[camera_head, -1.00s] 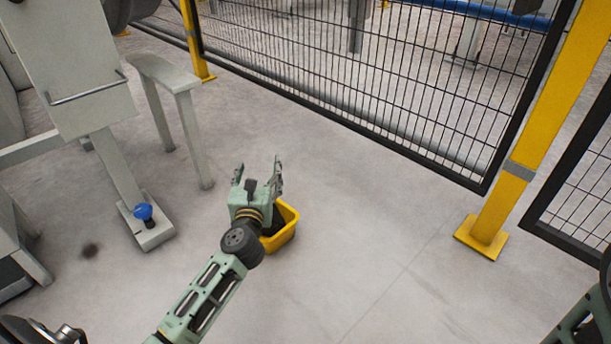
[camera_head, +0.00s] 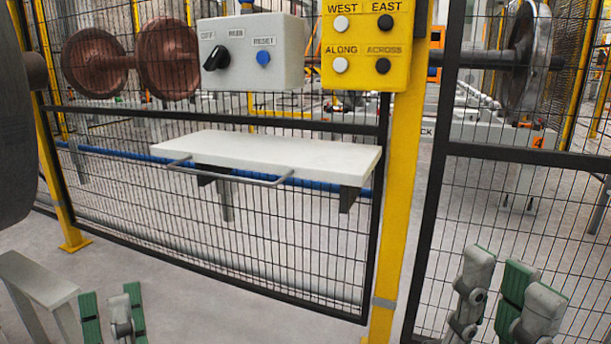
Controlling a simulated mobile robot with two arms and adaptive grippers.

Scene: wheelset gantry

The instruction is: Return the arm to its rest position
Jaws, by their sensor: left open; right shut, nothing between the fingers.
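My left gripper (camera_head: 111,303) shows at the bottom left edge of the head view. Its green-and-grey fingers point up and stand apart, with nothing seen between them. My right gripper (camera_head: 508,295) shows at the bottom right, in front of the mesh fence, and is shut with nothing seen held. Its lower parts and most of both arms are cut off by the bottom edge of the picture.
A mesh fence (camera_head: 290,250) with yellow posts (camera_head: 400,200) stands ahead. On it are a white shelf (camera_head: 275,150), a grey control box (camera_head: 252,50) and a yellow button box (camera_head: 366,45). A grey stand (camera_head: 38,280) is near my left gripper.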

